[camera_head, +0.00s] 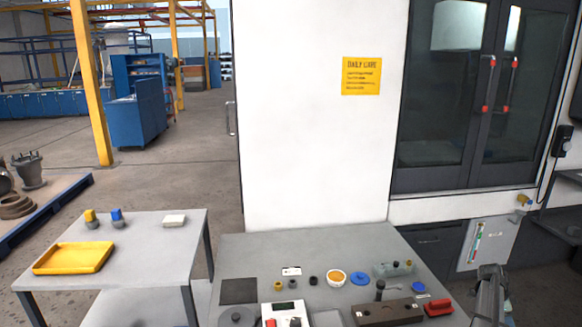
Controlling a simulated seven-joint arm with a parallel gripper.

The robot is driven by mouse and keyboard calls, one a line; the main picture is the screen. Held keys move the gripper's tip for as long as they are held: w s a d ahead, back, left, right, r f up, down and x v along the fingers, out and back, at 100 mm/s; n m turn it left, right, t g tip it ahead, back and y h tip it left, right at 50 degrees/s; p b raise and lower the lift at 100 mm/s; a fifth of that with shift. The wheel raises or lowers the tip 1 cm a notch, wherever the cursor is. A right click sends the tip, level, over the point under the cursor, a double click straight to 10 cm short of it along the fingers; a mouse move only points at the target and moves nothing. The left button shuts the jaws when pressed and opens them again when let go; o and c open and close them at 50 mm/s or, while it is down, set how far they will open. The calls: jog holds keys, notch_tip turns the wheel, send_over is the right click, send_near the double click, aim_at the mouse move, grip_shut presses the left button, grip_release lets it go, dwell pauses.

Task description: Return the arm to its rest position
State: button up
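Part of my arm, with what looks like my gripper (489,288), shows at the bottom right, beside the right edge of the grey workbench (310,243). It is dark grey and seen from behind, so its fingers cannot be made out and I cannot tell whether they are open or shut. No held object is visible. A small valve with a yellow handle (90,216) and one with a blue handle (117,215) stand on the left table (150,250). Another small yellow fitting (524,200) is on the white machine at the right.
A yellow tray (73,258) and white block (174,220) are on the left table. A gap separates the tables.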

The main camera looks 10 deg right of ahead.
jog(key=s+d+f+n+g+h, duration=0.15)
jog(key=s+d+f, duration=0.25)
jog(key=s, duration=0.6)
jog(key=s+d+f+n+g, duration=0.1)
jog(key=s+d+f+n, duration=0.25)
jog(key=s, duration=0.75)
jog(key=w+a+f+n+y, duration=0.25)
jog(key=a+f, duration=0.35)
jog(key=a, duration=0.8)
jog(key=w+a+f+n+t+y, duration=0.15)
jog(key=a+f+n, duration=0.4)
jog(key=a, duration=0.85)
jog(key=w+a+f+n+y, duration=0.1)
jog(key=w+a+f+n, duration=0.1)
jog(key=a+f, duration=0.95)
jog(key=s+a+n+g+y, duration=0.15)
jog(key=s+a, duration=0.25)
jog(key=a, duration=0.7)
jog(key=s+a+n, duration=0.3)
jog(key=a, duration=0.8)
jog(key=s+a+n+g+y, duration=0.1)
jog(key=s+a+n, duration=0.3)
jog(key=s+a, duration=0.8)
jog(key=shift+s+r+g, duration=0.4)
jog(key=shift+g, duration=0.35)
